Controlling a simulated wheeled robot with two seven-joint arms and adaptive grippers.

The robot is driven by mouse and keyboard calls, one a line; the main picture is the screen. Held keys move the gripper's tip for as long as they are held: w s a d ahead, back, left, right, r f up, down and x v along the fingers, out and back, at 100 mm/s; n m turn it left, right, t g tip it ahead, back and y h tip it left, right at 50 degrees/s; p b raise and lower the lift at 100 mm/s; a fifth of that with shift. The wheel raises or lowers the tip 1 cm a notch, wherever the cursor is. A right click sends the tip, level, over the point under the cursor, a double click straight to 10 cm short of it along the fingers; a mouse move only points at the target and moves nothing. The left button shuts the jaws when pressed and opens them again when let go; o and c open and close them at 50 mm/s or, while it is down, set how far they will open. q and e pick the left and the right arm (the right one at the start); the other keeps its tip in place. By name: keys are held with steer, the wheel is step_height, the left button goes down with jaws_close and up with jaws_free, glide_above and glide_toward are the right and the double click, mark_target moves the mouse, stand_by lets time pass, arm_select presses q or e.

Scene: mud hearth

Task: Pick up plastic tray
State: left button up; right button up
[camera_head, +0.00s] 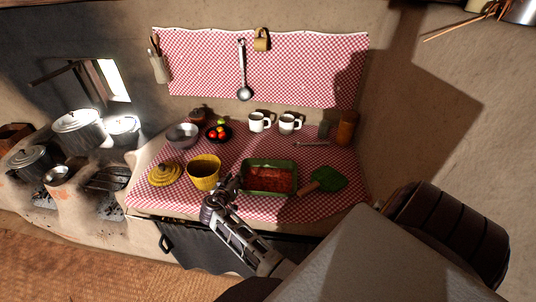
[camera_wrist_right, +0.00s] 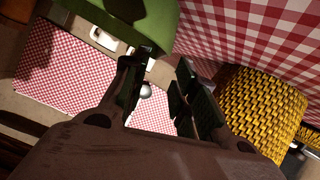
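The plastic tray (camera_head: 246,187) is green and rectangular, with red content that looks like meat. It rests on the checkered counter cloth in the head view. Its green side also shows large at the top of the right wrist view (camera_wrist_right: 140,18). My right gripper (camera_head: 228,186) is just left of the tray's left end, between it and a yellow woven basket. In the right wrist view the right gripper's fingers (camera_wrist_right: 162,85) are apart with nothing seen between them. The tray is close to the fingertips; I cannot tell whether they touch. My left gripper is not in view.
The yellow basket (camera_head: 204,174) stands close left of the gripper and shows in the wrist view (camera_wrist_right: 262,108). Its lid (camera_head: 164,175) lies farther left. A green leaf-shaped item (camera_head: 328,179) lies right of the tray. Two white mugs (camera_head: 259,122) stand behind it.

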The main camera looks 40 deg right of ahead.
steer(key=shift+w+d, duration=0.1)
steer(key=shift+d, duration=0.05)
steer(key=shift+b+x, duration=0.85)
steer(key=shift+x, duration=1.9)
jaws_close()
